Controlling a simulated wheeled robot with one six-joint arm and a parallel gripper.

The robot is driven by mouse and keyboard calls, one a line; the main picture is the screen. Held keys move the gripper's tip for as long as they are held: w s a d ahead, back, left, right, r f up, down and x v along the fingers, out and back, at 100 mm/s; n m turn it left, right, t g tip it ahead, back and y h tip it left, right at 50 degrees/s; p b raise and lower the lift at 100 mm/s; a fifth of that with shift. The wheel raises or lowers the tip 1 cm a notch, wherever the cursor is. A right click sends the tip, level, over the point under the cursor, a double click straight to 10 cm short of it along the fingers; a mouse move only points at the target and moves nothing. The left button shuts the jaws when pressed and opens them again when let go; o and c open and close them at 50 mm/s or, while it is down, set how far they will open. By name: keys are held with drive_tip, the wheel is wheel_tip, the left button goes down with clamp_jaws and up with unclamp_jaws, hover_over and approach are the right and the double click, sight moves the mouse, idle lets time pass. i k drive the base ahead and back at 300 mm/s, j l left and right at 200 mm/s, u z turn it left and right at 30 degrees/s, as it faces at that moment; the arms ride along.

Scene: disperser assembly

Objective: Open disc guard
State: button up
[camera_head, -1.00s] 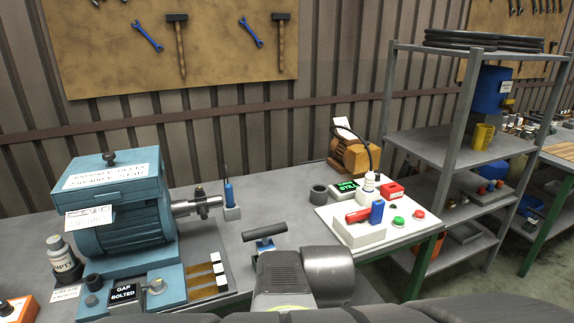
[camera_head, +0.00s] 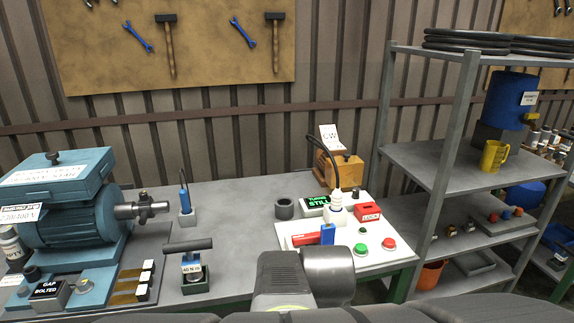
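I cannot tell which thing is the disc guard. A teal motor (camera_head: 70,218) with labels stands at the left of the bench, its metal shaft and coupling (camera_head: 140,209) pointing right. A T-handled fixture (camera_head: 193,272) with a small label stands on the bench front, right of the motor. An orange-brown machine (camera_head: 341,169) with a "CW" card (camera_head: 330,137) stands at the back right. My grey arm fills the bottom centre. My gripper's fingers do not show.
A white panel (camera_head: 378,263) holds green and red buttons, a red "LOCK" block (camera_head: 368,211) and a green display (camera_head: 314,202). A dark ring (camera_head: 284,208) is beside it. A shelf (camera_head: 421,165) with a yellow mug (camera_head: 493,156) stands right. The middle bench (camera_head: 235,218) is clear.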

sight(346, 159)
drive_tip(key=l+u, duration=0.45)
drive_tip(key=l, duration=1.55)
drive_tip(key=i+j+z, duration=0.4)
drive_tip(key=i+j, duration=0.15)
